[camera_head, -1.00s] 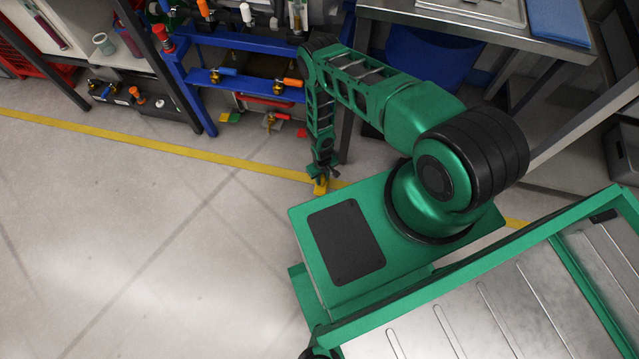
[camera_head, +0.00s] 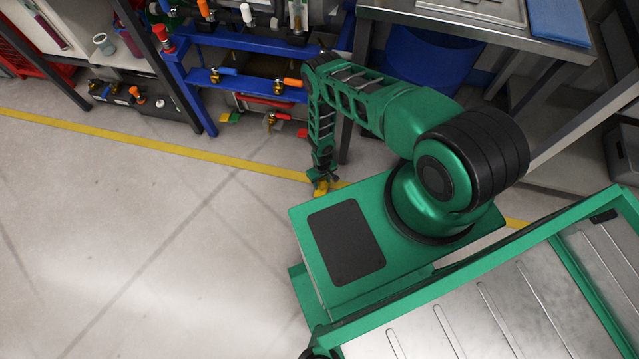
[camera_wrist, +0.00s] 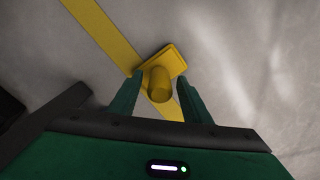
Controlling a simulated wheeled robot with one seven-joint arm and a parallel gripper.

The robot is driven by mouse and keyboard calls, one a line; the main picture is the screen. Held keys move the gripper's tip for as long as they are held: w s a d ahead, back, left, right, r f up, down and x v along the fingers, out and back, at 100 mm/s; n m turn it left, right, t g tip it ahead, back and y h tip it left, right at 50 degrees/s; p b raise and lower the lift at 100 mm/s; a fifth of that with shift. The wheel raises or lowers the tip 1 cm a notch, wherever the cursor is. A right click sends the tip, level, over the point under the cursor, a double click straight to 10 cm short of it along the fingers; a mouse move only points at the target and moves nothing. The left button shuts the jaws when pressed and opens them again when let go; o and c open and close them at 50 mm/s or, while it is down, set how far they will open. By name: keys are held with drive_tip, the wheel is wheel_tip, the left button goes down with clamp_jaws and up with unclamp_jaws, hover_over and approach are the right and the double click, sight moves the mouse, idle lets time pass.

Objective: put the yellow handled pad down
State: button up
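The yellow handled pad (camera_head: 321,189) is low by the yellow floor line, just below my gripper (camera_head: 320,176) at the end of the lowered arm. In the wrist view, the flat yellow plate of the pad (camera_wrist: 174,58) appears flat against the floor, though contact cannot be told for sure. Its round handle points up toward the camera. My gripper (camera_wrist: 160,76) has one green finger on each side of the handle. Narrow gaps show between the fingers and the handle, so it looks open around it.
The yellow floor line (camera_head: 120,144) crosses the grey floor. A blue frame with valves (camera_head: 245,82) and a metal table (camera_head: 480,25) stand behind the arm. A blue bin (camera_head: 430,55) is under the table. Open floor (camera_head: 150,250) lies to the left.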

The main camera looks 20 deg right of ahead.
wheel_tip(320, 180, up, 12)
drive_tip(key=shift+w+r, duration=0.1)
idle(0.6)
idle(0.4)
